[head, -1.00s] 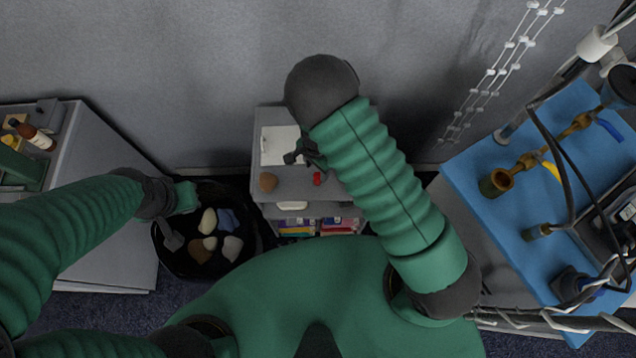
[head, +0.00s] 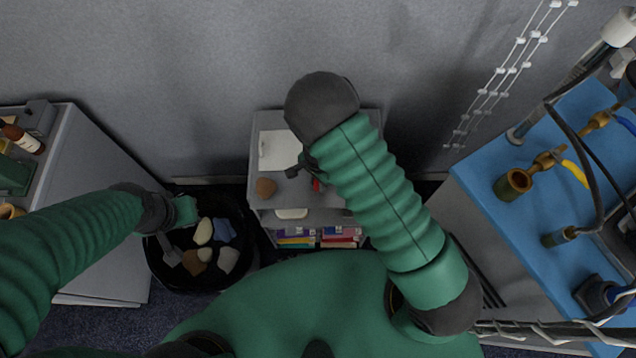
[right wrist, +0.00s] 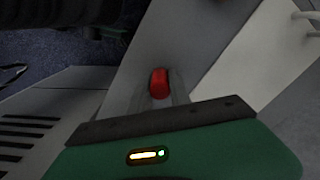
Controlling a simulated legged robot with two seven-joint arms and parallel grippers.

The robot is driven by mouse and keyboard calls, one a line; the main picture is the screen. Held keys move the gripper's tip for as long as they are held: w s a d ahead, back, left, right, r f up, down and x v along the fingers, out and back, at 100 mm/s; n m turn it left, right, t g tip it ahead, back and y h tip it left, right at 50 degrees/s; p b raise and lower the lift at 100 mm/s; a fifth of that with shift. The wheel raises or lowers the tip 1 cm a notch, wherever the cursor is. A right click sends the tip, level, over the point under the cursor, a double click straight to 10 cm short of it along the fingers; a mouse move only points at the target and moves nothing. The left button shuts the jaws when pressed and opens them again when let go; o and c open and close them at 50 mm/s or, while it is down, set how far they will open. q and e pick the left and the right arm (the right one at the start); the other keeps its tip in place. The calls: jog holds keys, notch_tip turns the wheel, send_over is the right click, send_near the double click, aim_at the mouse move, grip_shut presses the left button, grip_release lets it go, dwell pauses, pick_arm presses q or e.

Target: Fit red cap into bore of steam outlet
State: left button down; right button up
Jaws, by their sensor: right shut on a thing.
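The red cap (head: 316,185) shows as a small red patch beside my right forearm, over the small grey shelf unit. In the right wrist view the red cap (right wrist: 159,83) sits between the fingertips of my right gripper (right wrist: 163,92), which is shut on it. In the head view my right gripper (head: 306,172) is partly hidden by my forearm.
The grey shelf unit (head: 262,190) bears a white sheet (head: 278,150) and a brown lump (head: 266,187). The black bin (head: 160,275) holds several stone-like pieces. Black cables (head: 580,150) and other brass fittings crowd the blue tabletop (head: 480,165). A grey cabinet stands left.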

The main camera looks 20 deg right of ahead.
grip_shut()
